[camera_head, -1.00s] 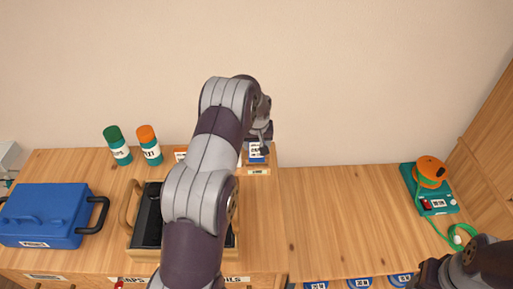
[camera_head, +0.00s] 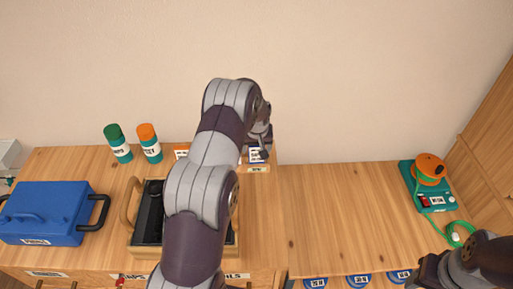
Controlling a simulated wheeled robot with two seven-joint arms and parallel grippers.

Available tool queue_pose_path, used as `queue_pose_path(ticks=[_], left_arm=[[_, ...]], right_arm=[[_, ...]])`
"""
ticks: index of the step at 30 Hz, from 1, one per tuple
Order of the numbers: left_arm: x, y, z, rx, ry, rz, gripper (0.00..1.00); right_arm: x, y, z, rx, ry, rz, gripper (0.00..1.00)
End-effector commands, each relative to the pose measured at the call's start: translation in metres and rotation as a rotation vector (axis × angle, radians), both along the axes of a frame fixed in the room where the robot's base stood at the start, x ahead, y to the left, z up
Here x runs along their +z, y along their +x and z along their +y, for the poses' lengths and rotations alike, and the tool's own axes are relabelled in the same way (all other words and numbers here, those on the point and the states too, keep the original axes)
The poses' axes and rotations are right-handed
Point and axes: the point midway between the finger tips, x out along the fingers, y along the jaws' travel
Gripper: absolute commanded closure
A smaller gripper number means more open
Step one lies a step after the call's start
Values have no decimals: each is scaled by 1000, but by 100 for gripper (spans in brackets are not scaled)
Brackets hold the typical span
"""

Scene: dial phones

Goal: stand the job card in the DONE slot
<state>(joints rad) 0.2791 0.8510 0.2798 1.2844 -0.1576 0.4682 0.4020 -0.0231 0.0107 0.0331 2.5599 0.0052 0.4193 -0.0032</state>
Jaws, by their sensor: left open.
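A small blue-and-white job card (camera_head: 256,155) stands in the wooden rack (camera_head: 259,169) at the back edge of the bench. The rack's front label is too small to read. My left gripper (camera_head: 263,152) is open, just above and at the right of the card; whether it touches the card I cannot tell. My left arm hides the middle of the rack. An orange-and-white card (camera_head: 181,154) shows at the rack's left end. My right arm shows at the lower right, its gripper out of view.
Two bottles, green-capped (camera_head: 118,143) and orange-capped (camera_head: 149,143), stand left of the rack. A wooden tote (camera_head: 133,205) and a blue case (camera_head: 45,212) are in front. A teal device (camera_head: 431,188) with an orange top sits at right. The bench right of centre is clear.

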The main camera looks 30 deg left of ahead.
Motion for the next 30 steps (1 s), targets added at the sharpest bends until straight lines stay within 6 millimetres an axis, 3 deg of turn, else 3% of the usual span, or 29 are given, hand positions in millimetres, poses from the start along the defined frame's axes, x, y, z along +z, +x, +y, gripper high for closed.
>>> queue_pose_path(ticks=[12, 17, 19, 22, 25, 27, 30], left_arm=[[82, -20, -12, 1, 1, -3, 26], [103, -25, -16, -2, 0, 0, 26], [110, -34, -27, -30, -3, 9, 26], [121, -75, -69, -149, -15, 39, 26], [128, -141, -117, -311, -27, 77, 26], [128, -189, -141, -412, -33, 101, 26], [125, -243, -160, -515, -39, 129, 26]], right_arm=[[-12, 0, 0, 0, 0, 1, 49], [-14, 0, 0, 0, 0, 1, 49], [-14, 0, 0, 0, 0, 1, 49], [-14, 0, 0, 0, 0, 1, 49], [-14, 0, 0, 0, 0, 0, 49], [-14, 0, 0, 0, 0, 0, 49], [-14, 0, 0, 0, 0, 0, 49]])
